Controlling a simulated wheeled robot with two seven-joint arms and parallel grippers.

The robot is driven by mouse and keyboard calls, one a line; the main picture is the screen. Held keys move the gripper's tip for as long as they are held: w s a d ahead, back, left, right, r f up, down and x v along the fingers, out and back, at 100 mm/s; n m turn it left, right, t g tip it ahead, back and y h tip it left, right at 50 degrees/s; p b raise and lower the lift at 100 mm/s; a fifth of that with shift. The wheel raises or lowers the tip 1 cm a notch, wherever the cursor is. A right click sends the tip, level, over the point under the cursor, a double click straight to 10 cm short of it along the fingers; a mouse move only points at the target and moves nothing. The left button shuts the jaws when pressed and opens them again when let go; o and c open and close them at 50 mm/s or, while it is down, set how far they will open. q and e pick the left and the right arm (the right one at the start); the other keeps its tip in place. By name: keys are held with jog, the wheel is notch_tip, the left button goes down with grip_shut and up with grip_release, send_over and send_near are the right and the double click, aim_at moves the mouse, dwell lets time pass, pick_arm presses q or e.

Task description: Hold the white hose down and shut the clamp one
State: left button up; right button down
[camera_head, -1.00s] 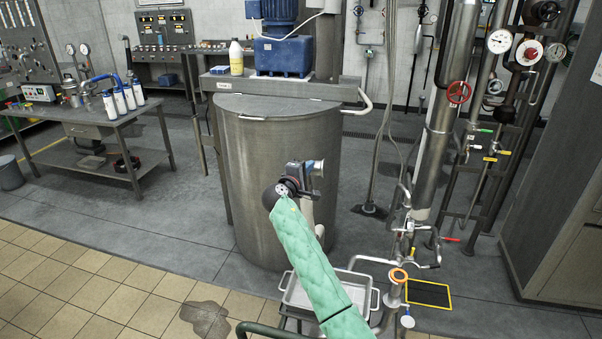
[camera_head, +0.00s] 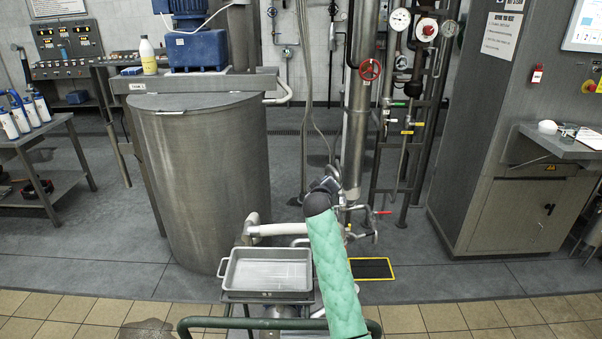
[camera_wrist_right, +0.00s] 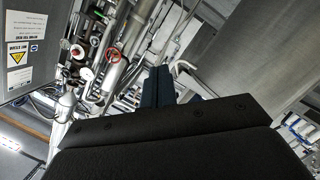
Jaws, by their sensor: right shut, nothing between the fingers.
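My right arm, in a green quilted sleeve, reaches up from the bottom centre of the head view. Its dark gripper (camera_head: 325,185) is in front of the steel column's lower pipes, mostly hidden by my wrist. In the right wrist view its two blue fingers (camera_wrist_right: 157,88) are together with nothing between them. A pale hose or pipe (camera_head: 275,229) runs from the tank's lower right side toward the right, behind my sleeve; I cannot tell if it is the white hose. I cannot make out the clamp. My left gripper is not in view.
The big steel tank (camera_head: 205,185) stands left of my arm. A shallow metal tray (camera_head: 228,272) sits on a low stand before it. The steel column (camera_head: 357,120) with a red handwheel (camera_head: 370,69) rises behind my gripper. A grey cabinet (camera_head: 490,130) stands at right.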

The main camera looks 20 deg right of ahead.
pick_arm(q)
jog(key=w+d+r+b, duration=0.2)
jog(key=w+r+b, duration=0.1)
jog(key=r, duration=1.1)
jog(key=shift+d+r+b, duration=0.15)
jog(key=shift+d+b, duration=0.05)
jog(key=shift+b, duration=0.1)
pick_arm(e)
jog(key=s+d+f+m+y, duration=0.1)
jog(key=s+d+f+m, duration=0.1)
jog(key=d+f, duration=0.5)
jog(key=shift+f+m+y, duration=0.3)
jog(key=shift+f+m, duration=0.6)
jog(key=shift+f, duration=2.25)
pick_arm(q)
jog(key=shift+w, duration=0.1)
pick_arm(e)
jog(key=shift+d, duration=0.1)
